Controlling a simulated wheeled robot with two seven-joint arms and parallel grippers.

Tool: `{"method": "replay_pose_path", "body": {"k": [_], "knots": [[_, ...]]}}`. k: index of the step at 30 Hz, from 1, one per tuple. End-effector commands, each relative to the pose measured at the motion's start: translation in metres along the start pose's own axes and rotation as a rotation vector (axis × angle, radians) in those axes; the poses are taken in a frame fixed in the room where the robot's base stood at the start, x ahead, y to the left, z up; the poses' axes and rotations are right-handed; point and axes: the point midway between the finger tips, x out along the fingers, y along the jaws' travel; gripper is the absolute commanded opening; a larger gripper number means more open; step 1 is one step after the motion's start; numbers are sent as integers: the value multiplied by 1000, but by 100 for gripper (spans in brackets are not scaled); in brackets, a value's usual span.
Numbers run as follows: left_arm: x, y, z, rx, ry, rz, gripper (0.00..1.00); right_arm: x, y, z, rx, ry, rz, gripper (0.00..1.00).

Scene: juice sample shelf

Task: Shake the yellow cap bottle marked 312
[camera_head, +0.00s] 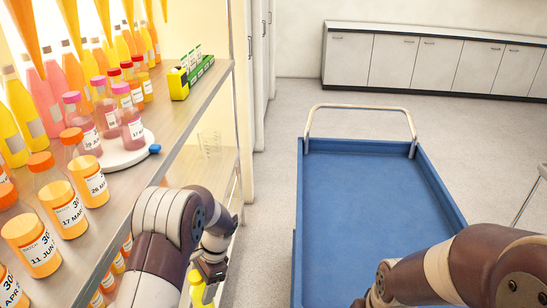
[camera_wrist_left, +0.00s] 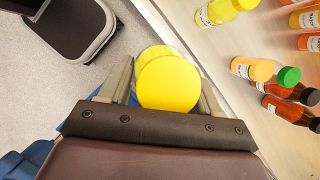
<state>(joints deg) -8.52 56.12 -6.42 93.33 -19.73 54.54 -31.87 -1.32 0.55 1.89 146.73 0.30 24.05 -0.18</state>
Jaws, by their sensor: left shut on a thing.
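My left gripper (camera_wrist_left: 165,95) is shut on a yellow cap bottle (camera_wrist_left: 168,84), whose round yellow cap fills the space between the fingers in the left wrist view. In the head view my left gripper (camera_head: 208,278) is low beside the front edge of the shelf, with a yellow part of the held bottle (camera_head: 197,287) at the bottom of the picture. The marking on the held bottle is hidden in both views. My right arm comes in at the lower right, but its gripper is out of the picture.
The shelf (camera_head: 175,108) on the left holds several orange, pink and yellow bottles, and a round white stand (camera_head: 128,152). A lower shelf level (camera_wrist_left: 215,55) holds more bottles, close to the held one. A blue cart (camera_head: 365,190) stands to the right. Pale cabinets line the back wall.

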Motion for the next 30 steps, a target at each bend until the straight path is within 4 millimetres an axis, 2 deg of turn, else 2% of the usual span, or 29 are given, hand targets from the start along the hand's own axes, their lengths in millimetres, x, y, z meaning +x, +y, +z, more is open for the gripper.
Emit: {"method": "replay_pose_path", "body": {"k": [2,4,5,7,8,9,11,12,15,17,19,21,22,30], "knots": [[0,-3,-2,1,-2,2,22,0,0,0,0,0,0,43],[1,7,6,1,-2,2,22,0,0,0,0,0,0,43],[3,14,12,2,-2,2,22,0,0,0,0,0,0,43],[13,46,37,5,-6,5,22,0,0,0,0,0,0,43],[16,53,41,4,-4,4,22,0,0,0,0,0,0,43],[16,50,38,1,0,1,22,0,0,0,0,0,0,43],[7,14,10,-3,5,-5,22,1,0,0,0,0,0,43],[3,5,3,-1,0,0,22,0,0,0,0,0,0,43],[1,-3,-3,1,-2,2,22,0,0,0,0,0,0,43],[0,1,2,1,-2,2,22,0,0,0,0,0,0,43],[4,16,13,2,-2,2,22,0,0,0,0,0,0,43],[14,49,39,4,-5,5,22,0,0,0,0,0,0,43],[16,54,42,3,-4,4,22,0,0,0,0,0,0,43],[17,51,40,1,-1,2,22,0,0,0,0,0,0,43]]}}
